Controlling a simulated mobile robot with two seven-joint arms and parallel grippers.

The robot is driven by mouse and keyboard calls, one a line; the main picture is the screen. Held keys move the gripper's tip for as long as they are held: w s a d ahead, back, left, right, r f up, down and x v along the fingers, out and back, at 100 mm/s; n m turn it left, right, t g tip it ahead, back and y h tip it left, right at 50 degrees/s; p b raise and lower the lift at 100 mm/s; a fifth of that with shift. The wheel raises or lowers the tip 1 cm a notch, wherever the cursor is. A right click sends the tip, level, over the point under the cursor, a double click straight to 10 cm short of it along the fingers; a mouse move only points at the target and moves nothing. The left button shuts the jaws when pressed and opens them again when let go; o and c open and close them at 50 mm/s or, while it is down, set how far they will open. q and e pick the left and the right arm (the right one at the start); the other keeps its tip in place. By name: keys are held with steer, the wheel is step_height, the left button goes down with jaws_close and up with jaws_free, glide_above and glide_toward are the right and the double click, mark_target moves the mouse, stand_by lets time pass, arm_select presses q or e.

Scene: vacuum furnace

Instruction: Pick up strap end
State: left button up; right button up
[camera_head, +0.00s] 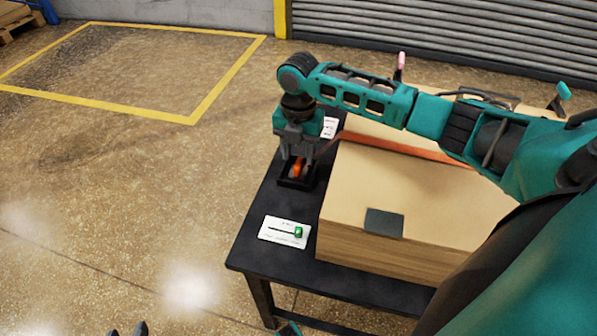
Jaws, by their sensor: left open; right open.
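An orange strap (400,148) runs across the top of the large tan box. An orange piece (298,169), which looks like the strap end, sits in a small black holder (296,184) on the dark table left of the box. My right gripper (298,160) points down over this holder, with its open fingers close around the orange piece. Whether they touch it cannot be told. My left gripper (128,329) shows only as dark fingertips at the bottom edge, open and away from the table.
The tan box (420,195) fills most of the black table (262,232). A white card with a green item (285,231) lies at the table's near left corner. A dark patch (384,222) is on the box.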

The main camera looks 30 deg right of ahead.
mark_target(299, 162)
steer(key=f, duration=0.1)
steer(key=f+b, duration=0.1)
steer(key=f, duration=0.2)
steer(key=shift+w+d+f+b, duration=0.1)
steer(key=shift+w+d+b, duration=0.15)
steer(key=shift+b, duration=0.15)
steer(key=shift+f, duration=0.3)
steer(key=shift+c, duration=1)
steer(key=c, duration=0.6)
jaws_close()
steer(key=shift+r, duration=0.1)
